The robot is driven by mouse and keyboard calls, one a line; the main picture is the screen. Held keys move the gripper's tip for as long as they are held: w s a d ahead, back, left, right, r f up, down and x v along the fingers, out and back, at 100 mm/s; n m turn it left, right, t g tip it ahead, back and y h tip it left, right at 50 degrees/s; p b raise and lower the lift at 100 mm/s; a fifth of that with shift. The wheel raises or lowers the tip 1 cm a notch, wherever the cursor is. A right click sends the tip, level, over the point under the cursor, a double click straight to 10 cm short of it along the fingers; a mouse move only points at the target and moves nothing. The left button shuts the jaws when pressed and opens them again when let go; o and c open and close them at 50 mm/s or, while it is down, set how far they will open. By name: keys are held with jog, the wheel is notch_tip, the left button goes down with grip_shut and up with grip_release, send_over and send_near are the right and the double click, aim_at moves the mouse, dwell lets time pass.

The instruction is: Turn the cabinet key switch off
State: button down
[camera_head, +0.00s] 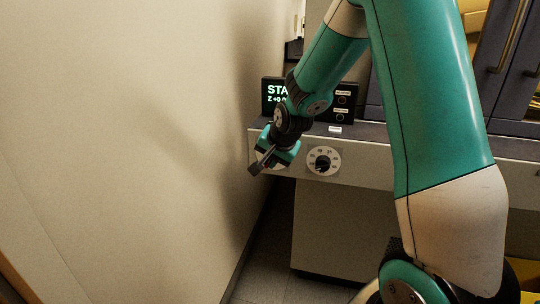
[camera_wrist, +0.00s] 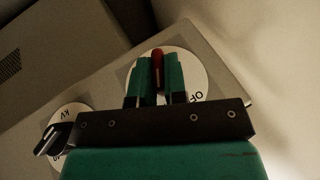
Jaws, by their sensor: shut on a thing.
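The key switch shows in the wrist view as a white round plate (camera_wrist: 200,72) with partly hidden lettering that begins "OF". A red key handle (camera_wrist: 157,56) stands at its middle, between the fingers of my gripper (camera_wrist: 159,78). My gripper is shut on this red key. The fingers hide the key's lower part and much of the plate, so I cannot read the key's position. In the head view my gripper (camera_head: 258,168) is at the left end of the light cabinet front (camera_head: 370,165), and it hides the key switch there.
A second round dial (camera_head: 323,161) with a black knob sits right of my gripper; its knob (camera_wrist: 54,140) is at the wrist view's left. A lit display (camera_head: 274,97) and a black button box (camera_head: 343,101) stand on the cabinet. A plain wall (camera_head: 150,150) is close on the left.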

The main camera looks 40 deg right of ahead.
jog(key=g+p, duration=0.1)
jog(key=p, duration=0.1)
jog(key=g+h+p, duration=0.1)
jog(key=shift+a+r+n+p, duration=0.1)
jog(key=shift+r+n+p, duration=0.2)
jog(key=shift+p, duration=0.05)
jog(key=g+h+p, duration=0.1)
jog(key=g+p, duration=0.1)
jog(key=p, duration=0.1)
jog(key=shift+w+a+n+h, duration=0.1)
jog(key=shift+w+n+h, duration=0.05)
jog(key=shift+n+h, duration=0.2)
jog(key=g+h+p, duration=0.1)
jog(key=p, duration=0.1)
jog(key=g+h+p, duration=0.1)
jog(key=g+p, duration=0.1)
jog(key=shift+w+f+n+h, duration=0.1)
jog(key=shift+f+n+h, duration=0.1)
jog(key=shift+n+h, duration=0.05)
jog(key=shift+f+g+h+p, duration=0.15)
jog(key=shift+g+h+p, duration=0.35)
jog(key=shift+p, duration=0.1)
jog(key=c, duration=1.2)
grip_release()
jog(key=shift+o, duration=0.2)
jog(key=shift+w, duration=0.1)
